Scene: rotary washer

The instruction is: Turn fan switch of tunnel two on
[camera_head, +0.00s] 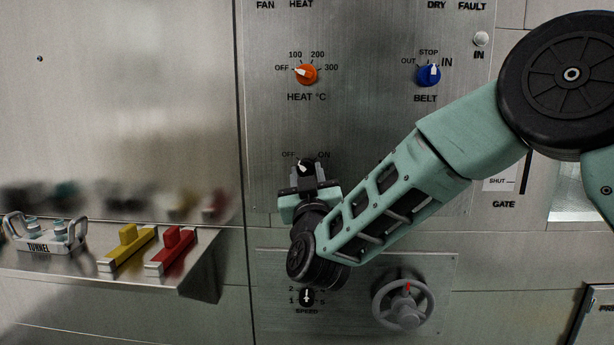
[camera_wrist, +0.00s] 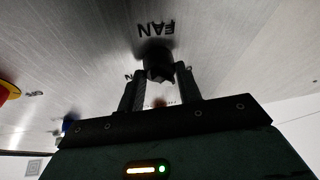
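The black fan knob (camera_head: 304,166) is on the steel panel, between the OFF and ON labels. Its white pointer leans up and left, toward OFF. In the wrist view the knob (camera_wrist: 157,60) is near the upside-down FAN label. My gripper (camera_head: 307,177) comes from below, its two fingers just under and beside the knob. In the wrist view the fingers of my gripper (camera_wrist: 160,76) stand apart, one on each side of the knob, with gaps visible. Whether the tips touch the knob is unclear. My gripper partly hides the panel below the knob.
The orange heat knob (camera_head: 307,75) is above, and the blue belt knob (camera_head: 429,75) is to the upper right. Below are the speed knob (camera_head: 307,298) and a grey handwheel (camera_head: 403,300). A ledge at left holds a yellow block (camera_head: 128,248) and a red block (camera_head: 171,250).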

